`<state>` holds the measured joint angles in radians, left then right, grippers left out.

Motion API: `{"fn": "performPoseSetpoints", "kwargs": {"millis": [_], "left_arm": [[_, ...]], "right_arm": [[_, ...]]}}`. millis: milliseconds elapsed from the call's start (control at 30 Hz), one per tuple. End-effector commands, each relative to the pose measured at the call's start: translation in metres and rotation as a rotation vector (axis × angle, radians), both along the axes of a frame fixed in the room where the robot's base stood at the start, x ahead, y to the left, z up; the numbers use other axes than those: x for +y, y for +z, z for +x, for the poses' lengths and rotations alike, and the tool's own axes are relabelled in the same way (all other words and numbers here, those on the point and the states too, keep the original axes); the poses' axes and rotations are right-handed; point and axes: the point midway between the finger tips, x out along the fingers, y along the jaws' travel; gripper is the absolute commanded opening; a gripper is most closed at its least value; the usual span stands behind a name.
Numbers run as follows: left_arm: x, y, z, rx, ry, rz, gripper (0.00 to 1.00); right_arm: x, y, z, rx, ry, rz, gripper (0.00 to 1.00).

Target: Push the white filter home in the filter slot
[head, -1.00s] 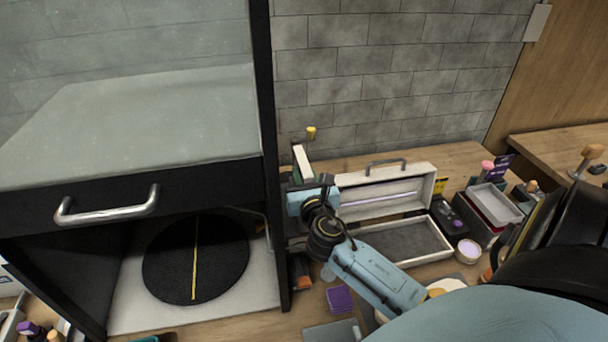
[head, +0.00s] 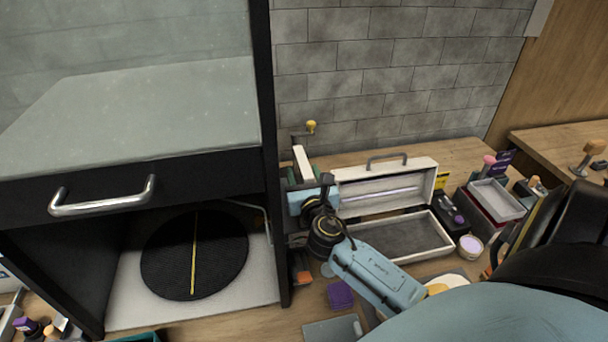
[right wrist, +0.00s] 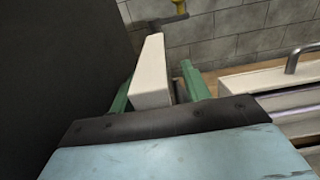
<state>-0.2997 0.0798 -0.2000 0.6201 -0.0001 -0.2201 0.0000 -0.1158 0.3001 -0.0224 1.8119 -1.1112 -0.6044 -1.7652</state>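The white filter (head: 302,160) is a pale upright slab just right of the black cabinet's edge. In the right wrist view the filter (right wrist: 153,75) stands between the two green fingers of my right gripper (right wrist: 158,82). A gap shows between the filter and the right finger; the left finger lies close to or against its other side. The right gripper (head: 303,172) looks open around the filter, its tips partly hidden by its own body. The filter slot cannot be made out behind the gripper and the cabinet edge. My left gripper is not in view.
An open white case (head: 435,185) lies right of the gripper. A yellow-knobbed lever (head: 311,127) is behind the filter, before the brick wall.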

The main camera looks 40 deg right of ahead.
Motion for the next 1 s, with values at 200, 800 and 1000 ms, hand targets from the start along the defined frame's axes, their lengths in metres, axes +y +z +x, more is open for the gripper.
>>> {"fn": "performPoseSetpoints", "kwargs": {"millis": [200,800,1000], "left_arm": [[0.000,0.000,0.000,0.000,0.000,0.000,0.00],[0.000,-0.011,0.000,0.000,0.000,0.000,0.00],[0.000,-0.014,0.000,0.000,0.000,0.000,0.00]], "right_arm": [[0.001,-0.001,-0.001,0.001,0.000,0.000,0.47],[0.052,-0.002,-0.096,0.002,0.000,0.003,0.47],[0.063,-0.001,-0.114,0.001,0.000,0.000,0.47]]}}
